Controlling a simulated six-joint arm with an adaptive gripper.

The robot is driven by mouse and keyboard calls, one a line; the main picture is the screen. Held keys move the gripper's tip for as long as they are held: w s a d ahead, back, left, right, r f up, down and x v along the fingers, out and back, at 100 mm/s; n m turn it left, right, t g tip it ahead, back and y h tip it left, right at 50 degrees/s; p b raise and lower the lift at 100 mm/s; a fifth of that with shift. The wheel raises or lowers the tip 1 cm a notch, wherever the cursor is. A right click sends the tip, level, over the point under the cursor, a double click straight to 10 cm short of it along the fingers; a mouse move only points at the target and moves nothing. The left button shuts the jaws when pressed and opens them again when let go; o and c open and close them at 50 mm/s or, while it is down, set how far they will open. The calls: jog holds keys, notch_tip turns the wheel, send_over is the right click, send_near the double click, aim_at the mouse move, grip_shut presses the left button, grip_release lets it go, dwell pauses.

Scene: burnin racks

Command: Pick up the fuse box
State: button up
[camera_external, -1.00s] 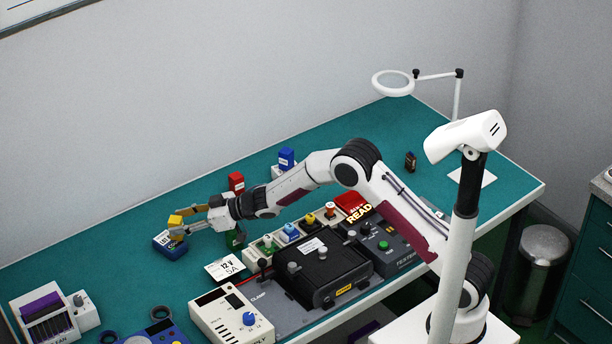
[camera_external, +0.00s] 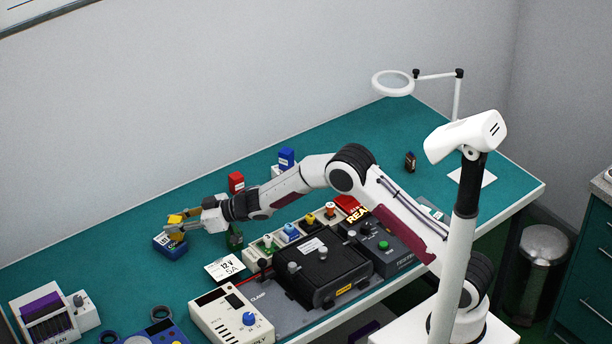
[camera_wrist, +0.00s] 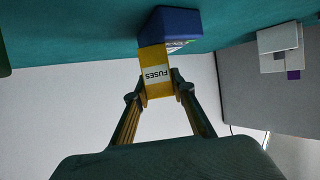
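The fuse box (camera_wrist: 155,72) is a small yellow box with a white "FUSES" label. In the wrist view it sits between my gripper's (camera_wrist: 160,93) two fingertips, which look closed against its sides. A blue box (camera_wrist: 173,22) lies directly against its far end. I see no clear gap between the yellow and blue boxes.
A "12 V 5A" card (camera_external: 225,269), a black clamp unit (camera_external: 322,272) and a white supply (camera_external: 229,317) lie in front.

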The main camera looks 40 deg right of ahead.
aim_at(173, 220)
grip_shut()
jog(key=shift+r, duration=5)
jog(key=shift+a, duration=0.1)
jog(key=shift+a+r, duration=0.15)
jog(key=shift+a, duration=1.25)
